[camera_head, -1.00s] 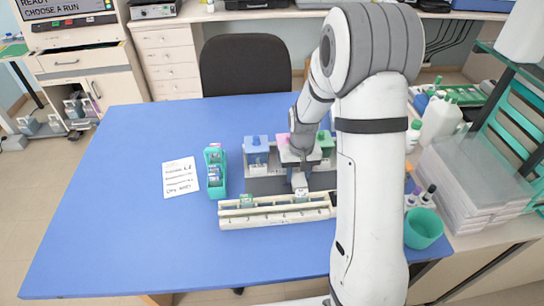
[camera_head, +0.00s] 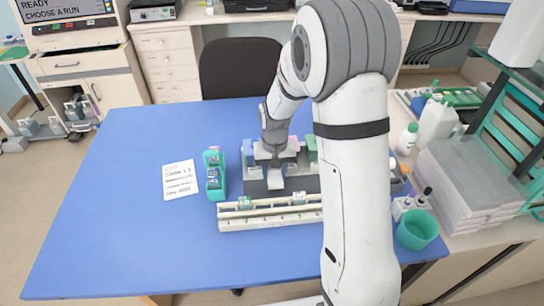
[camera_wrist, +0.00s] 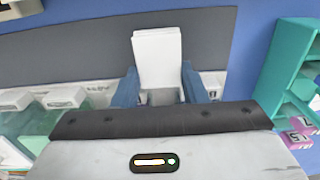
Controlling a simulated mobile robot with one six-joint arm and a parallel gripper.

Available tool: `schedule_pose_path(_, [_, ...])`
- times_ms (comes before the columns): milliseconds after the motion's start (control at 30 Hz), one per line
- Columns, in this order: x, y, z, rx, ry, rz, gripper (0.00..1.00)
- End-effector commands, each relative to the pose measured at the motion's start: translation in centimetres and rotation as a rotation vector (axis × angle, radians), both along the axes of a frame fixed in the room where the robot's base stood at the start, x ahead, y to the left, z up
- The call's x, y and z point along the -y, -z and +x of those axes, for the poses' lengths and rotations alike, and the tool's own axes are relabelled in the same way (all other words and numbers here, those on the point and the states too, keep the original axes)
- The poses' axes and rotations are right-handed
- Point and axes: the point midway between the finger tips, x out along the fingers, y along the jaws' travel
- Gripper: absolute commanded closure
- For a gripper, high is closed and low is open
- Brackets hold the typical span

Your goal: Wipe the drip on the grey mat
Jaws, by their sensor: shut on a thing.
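My gripper (camera_wrist: 160,88) is shut on a white folded wipe (camera_wrist: 157,52), which sticks out between its blue fingers in the wrist view. The dark grey mat (camera_wrist: 70,50) shows beyond the fingers as a broad band, with part of it hidden behind the wipe. In the head view my gripper (camera_head: 275,185) is over the grey mat (camera_head: 254,188), between the staining jars and the long slide rack. I cannot make out the drip in either current view. Whether the wipe touches the mat is unclear.
A teal slide holder (camera_head: 214,188) stands left of the mat, close to my gripper. A long cream rack (camera_head: 270,222) lies in front. Blue (camera_head: 247,152) and green (camera_head: 312,148) jars stand behind. A written card (camera_head: 180,180) lies further left; the table's left side is clear.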

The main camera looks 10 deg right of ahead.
Motion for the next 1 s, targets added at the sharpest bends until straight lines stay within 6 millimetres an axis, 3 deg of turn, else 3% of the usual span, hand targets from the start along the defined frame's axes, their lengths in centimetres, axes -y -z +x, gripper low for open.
schedule_pose_path(500, [0.2, -4.6, 0.0, 0.0, 0.005, 0.0, 0.82])
schedule_pose_path(1000, [0.3, -4.7, 0.0, 0.0, 0.006, 0.0, 0.82])
